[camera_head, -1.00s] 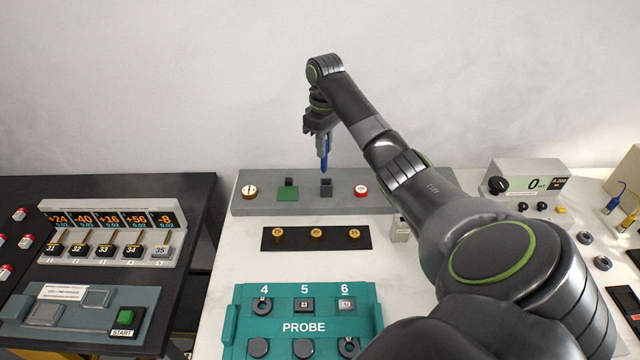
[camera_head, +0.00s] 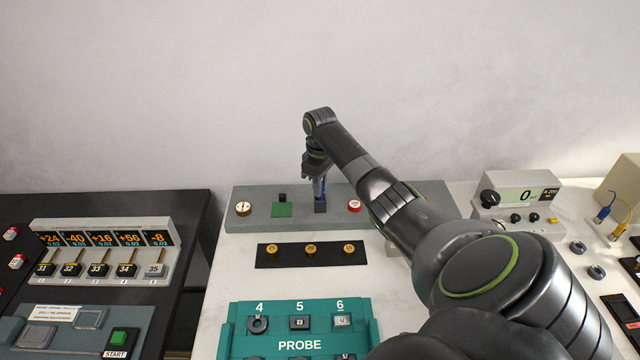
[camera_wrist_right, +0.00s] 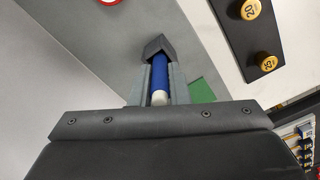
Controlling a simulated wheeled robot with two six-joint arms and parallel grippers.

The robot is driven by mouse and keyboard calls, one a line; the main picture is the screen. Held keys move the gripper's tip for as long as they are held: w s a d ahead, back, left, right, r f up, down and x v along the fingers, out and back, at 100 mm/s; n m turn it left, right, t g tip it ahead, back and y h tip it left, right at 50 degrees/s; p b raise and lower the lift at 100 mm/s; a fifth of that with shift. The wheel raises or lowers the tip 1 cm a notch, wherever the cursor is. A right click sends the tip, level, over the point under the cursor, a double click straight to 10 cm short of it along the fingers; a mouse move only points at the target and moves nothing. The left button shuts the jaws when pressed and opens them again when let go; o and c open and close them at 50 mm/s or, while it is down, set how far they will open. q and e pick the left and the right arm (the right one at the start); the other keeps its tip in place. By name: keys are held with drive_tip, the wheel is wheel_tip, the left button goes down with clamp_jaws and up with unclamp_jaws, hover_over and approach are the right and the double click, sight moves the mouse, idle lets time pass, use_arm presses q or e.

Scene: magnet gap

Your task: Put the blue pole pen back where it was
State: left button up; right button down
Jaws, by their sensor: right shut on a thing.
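The blue pole pen (camera_head: 319,187) is in my right gripper (camera_head: 317,181), upright over the dark square holder (camera_head: 320,207) on the long grey block (camera_head: 375,202). In the right wrist view the pen (camera_wrist_right: 159,75) is between the two fingers of my right gripper (camera_wrist_right: 158,82), its white end towards the camera. Its far end meets the dark holder (camera_wrist_right: 156,46); it looks to be in the holder's mouth, but how deep I cannot tell. My left gripper is not in view.
On the grey block, a green pad (camera_head: 282,210) is left of the holder and a red-and-white button (camera_head: 354,206) is to its right. A black strip (camera_head: 290,256) with gold knobs lies in front. The teal PROBE case (camera_head: 300,327) is nearer.

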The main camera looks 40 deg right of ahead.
drive_tip(key=c, duration=1.4)
unclamp_jaws()
wheel_tip(320, 180, up, 10)
drive_tip(key=shift+f+b, duration=0.15)
drive_tip(key=shift+b, duration=0.8)
drive_tip(key=shift+r+p, duration=1.3)
drive_tip(key=shift+p, duration=0.05)
drive_tip(key=shift+f, duration=0.15)
